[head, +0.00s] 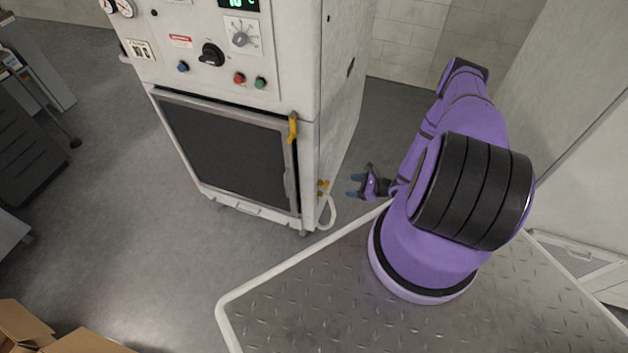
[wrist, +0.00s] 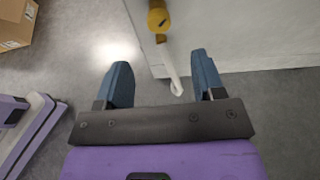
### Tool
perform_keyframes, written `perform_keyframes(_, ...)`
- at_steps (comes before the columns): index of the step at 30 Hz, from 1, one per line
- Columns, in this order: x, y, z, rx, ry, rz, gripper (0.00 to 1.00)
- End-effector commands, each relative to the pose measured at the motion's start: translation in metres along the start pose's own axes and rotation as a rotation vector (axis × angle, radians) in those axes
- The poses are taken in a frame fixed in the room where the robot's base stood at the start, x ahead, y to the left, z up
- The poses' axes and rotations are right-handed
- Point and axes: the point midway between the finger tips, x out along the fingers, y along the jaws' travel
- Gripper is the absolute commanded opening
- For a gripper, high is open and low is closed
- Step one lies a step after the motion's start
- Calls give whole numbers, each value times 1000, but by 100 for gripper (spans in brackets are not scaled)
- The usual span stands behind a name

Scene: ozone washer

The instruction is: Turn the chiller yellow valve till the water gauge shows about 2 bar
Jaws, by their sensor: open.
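The chiller (head: 225,120) is a tall off-white cabinet with a dark front panel. A small yellow valve (head: 323,186) sits low on its right side, above a white hose (head: 331,212). In the wrist view the yellow valve (wrist: 158,18) is at the top middle, ahead of the fingers, with the white hose below it. My gripper (head: 353,186) is open and empty, just right of the valve and apart from it. Its blue fingertips (wrist: 160,70) are spread wide. Round gauges (head: 124,8) are cut off at the top left; their readings are not legible.
A yellow handle (head: 292,127) is on the chiller's front right edge. Knobs and buttons (head: 211,54) sit above the panel. A cardboard box (head: 50,335) lies at bottom left. A wall stands behind.

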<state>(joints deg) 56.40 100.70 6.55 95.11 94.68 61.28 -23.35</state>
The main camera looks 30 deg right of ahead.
Motion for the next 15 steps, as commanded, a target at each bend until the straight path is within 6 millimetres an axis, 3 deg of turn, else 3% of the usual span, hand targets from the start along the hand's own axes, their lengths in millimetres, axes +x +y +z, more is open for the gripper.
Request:
perform_keyframes(7,16,3,-4,8,1,-6,63)
perform_keyframes(15,63,3,-4,6,1,-4,63)
